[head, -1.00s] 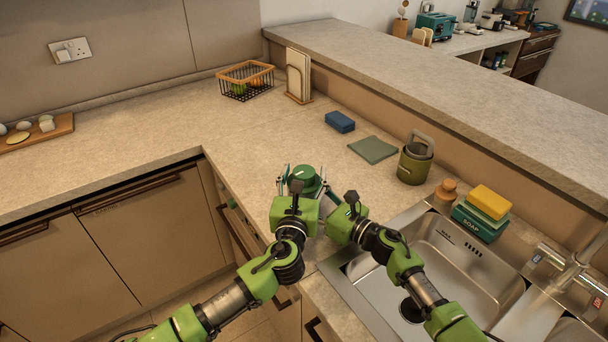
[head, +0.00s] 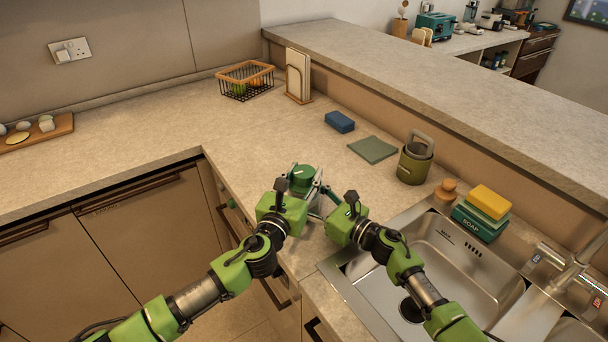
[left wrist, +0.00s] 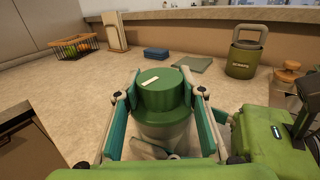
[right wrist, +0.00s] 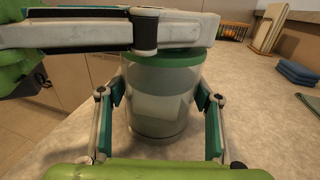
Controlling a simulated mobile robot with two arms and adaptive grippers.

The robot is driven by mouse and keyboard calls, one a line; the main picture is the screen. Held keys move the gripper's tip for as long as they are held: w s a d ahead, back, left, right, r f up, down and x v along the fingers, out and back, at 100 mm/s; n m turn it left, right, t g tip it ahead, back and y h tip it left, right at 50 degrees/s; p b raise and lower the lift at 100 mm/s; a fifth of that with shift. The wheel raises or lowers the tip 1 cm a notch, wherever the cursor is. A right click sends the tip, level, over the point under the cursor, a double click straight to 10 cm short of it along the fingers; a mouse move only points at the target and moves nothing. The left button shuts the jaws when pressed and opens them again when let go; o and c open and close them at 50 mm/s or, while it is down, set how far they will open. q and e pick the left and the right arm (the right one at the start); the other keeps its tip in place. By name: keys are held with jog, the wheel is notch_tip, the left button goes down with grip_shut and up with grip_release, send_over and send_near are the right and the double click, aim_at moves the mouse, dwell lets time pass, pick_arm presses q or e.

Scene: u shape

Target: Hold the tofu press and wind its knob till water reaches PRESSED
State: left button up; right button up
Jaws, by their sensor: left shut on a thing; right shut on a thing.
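The tofu press (right wrist: 158,105) stands upright on the counter, a clear cylinder with a green rim and a pale block inside. Its green knob (head: 302,178) is on top. The pale mark on the knob shows in the left wrist view (left wrist: 163,92). My left gripper (head: 293,190) is shut on the knob, a finger on each side. My right gripper (right wrist: 160,92) is shut on the clear body, low at the front. My left gripper's finger crosses the top of the right wrist view. I cannot make out a PRESSED mark or the water level.
The sink (head: 460,265) is close at the right. The counter left of the press is clear.

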pick_arm(q)
jog(key=m+g+h, duration=0.2)
jog(key=h, duration=0.1)
jog(key=m+g+h, duration=0.2)
jog(key=m+h, duration=0.1)
jog(key=shift+w+a+h, duration=0.2)
jog(key=shift+h, duration=0.2)
jog(key=m+g+h, duration=0.1)
jog(key=m+g, duration=0.1)
jog(key=g, duration=0.1)
jog(key=m+g+h, duration=0.2)
jog(key=g, duration=0.1)
jog(key=shift+h, duration=0.3)
jog(key=shift+w+f+m+g+h, duration=0.15)
jog(key=shift+m+g+h, duration=0.15)
jog(key=shift+m+g, duration=0.9)
jog(key=shift+g, duration=0.3)
jog(key=shift+s+g, duration=0.3)
jog(key=o, duration=1.1)
jog(key=shift+m+h, duration=0.3)
jog(key=shift+d, duration=0.1)
jog(key=shift+s, duration=0.1)
